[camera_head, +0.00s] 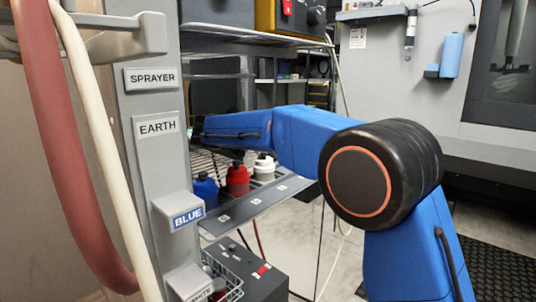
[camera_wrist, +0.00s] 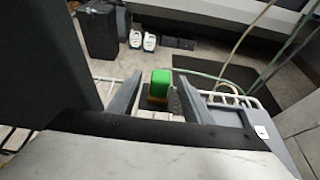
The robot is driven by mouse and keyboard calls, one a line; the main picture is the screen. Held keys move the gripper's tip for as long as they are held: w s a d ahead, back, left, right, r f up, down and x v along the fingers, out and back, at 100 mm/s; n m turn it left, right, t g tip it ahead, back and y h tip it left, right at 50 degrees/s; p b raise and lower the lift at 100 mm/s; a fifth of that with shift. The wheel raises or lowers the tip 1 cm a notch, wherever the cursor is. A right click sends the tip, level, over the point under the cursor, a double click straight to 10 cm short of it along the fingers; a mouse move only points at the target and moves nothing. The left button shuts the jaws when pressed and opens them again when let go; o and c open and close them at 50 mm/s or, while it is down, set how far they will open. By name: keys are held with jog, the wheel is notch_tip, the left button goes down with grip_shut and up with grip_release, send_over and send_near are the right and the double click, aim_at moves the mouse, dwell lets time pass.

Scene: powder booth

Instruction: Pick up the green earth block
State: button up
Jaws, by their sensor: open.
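The green earth block (camera_wrist: 160,80) shows in the wrist view, upright, near the middle of the picture. Below it is a dark, narrow surface with a brownish-yellow edge. The two grey fingers of my gripper (camera_wrist: 157,92) stand apart, one to the left and one to the right of the block in the picture. My gripper is open, and a visible gap lies between the block and each finger. I cannot tell how far the block is beyond the fingertips. In the head view the block is not visible, and my gripper is hidden behind the grey post (camera_head: 150,90).
The post carries an EARTH label (camera_head: 157,127) and a BLUE label block (camera_head: 186,217). A red hose (camera_head: 60,150) hangs at the left.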

jog(key=c, duration=1)
jog(key=shift+c, duration=0.2)
jog(key=shift+r, duration=0.15)
